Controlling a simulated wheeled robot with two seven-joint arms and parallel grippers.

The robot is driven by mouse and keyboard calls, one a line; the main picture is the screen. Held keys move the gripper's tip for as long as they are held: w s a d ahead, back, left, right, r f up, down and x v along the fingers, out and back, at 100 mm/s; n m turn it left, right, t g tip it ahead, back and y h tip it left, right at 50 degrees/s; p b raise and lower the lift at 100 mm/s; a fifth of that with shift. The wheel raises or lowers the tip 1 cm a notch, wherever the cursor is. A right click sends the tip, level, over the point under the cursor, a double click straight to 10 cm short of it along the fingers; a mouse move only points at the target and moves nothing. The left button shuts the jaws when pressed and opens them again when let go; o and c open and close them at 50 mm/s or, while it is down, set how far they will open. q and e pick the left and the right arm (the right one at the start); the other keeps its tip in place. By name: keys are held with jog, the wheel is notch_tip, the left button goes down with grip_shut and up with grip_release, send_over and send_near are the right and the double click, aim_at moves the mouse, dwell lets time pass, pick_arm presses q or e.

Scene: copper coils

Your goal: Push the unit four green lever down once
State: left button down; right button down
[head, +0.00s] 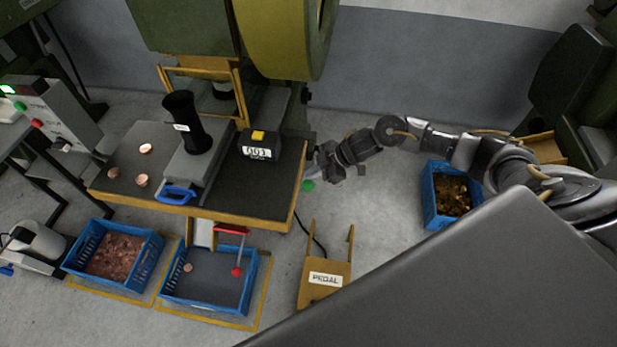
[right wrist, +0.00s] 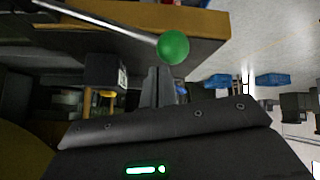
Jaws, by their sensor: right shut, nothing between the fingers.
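The green lever knob (head: 308,185) shows at the right edge of the press table in the head view, close to my right gripper (head: 315,172). In the right wrist view the green ball (right wrist: 173,47) sits at the end of a thin metal rod running from the upper left. My right gripper's fingers (right wrist: 160,78) are shut and empty, pointing toward the ball. The fingertips appear just short of the ball; I cannot tell whether they touch it. No unit number is legible by the lever. My left gripper is not in view.
The press table (head: 240,210) carries a counter box (head: 258,150), a black cylinder (head: 184,122) and several copper pieces. Below are blue crates (head: 70,262) and a red-knobbed lever (head: 237,271). A pedal bracket (head: 325,295) stands nearby. A blue crate (head: 430,205) stands right. Floor between is clear.

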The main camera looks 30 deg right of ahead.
aim_at(312, 183)
jog(key=shift+s+a+f+b, duration=0.15)
jog(key=shift+s+f+b, duration=0.1)
jog(key=shift+f, duration=0.35)
jog(key=shift+s+a+f+b, duration=0.1)
jog(key=shift+f+b, duration=0.15)
jog(key=shift+f, duration=0.4)
jog(key=shift+s+a+f+b, duration=0.15)
jog(key=shift+s+f+b, duration=0.1)
jog(key=shift+f, duration=0.35)
dwell(1.3)
jog(key=shift+r, duration=0.1)
dwell(0.5)
jog(key=shift+w+d+r+p, duration=0.2)
jog(key=shift+w+r+p, duration=0.1)
jog(key=shift+r+p, duration=0.55)
jog(key=shift+w+d+r+p, duration=0.2)
jog(key=shift+w+r+p, duration=0.1)
jog(key=shift+r+p, duration=0.5)
jog(key=shift+w+d+r+p, duration=0.25)
jog(key=shift+r+p, duration=0.35)
jog(key=shift+r, duration=0.4)
jog(key=shift+w+r, duration=0.1)
jog(key=r+p, duration=0.1)
jog(key=w+r+p, duration=0.1)
jog(key=r, duration=0.1)
jog(key=d+r+p, duration=0.1)
jog(key=shift+w+r+p, duration=0.15)
jog(key=shift+r+p, duration=0.1)
jog(key=shift+p, duration=0.15)
